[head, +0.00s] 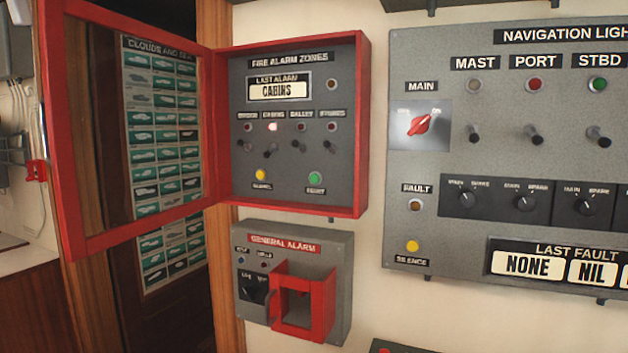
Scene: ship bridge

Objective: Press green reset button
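The fire alarm box (363,130) hangs on the wall with its red-framed door (62,130) swung open to the left. The green reset button (315,178) sits at the lower right of its grey panel, above a small label. A yellow button (260,175) is at the lower left. The "LAST ALARM" plate (278,90) reads CABINS, and the lamp (273,127) under the CABINS label is lit. Neither of my grippers shows in the head view.
A general alarm box (342,270) with a red guard (322,305) is below. The navigation light panel (440,160), with protruding switches, is to the right. The open door juts out at the left. The space before the reset button looks clear.

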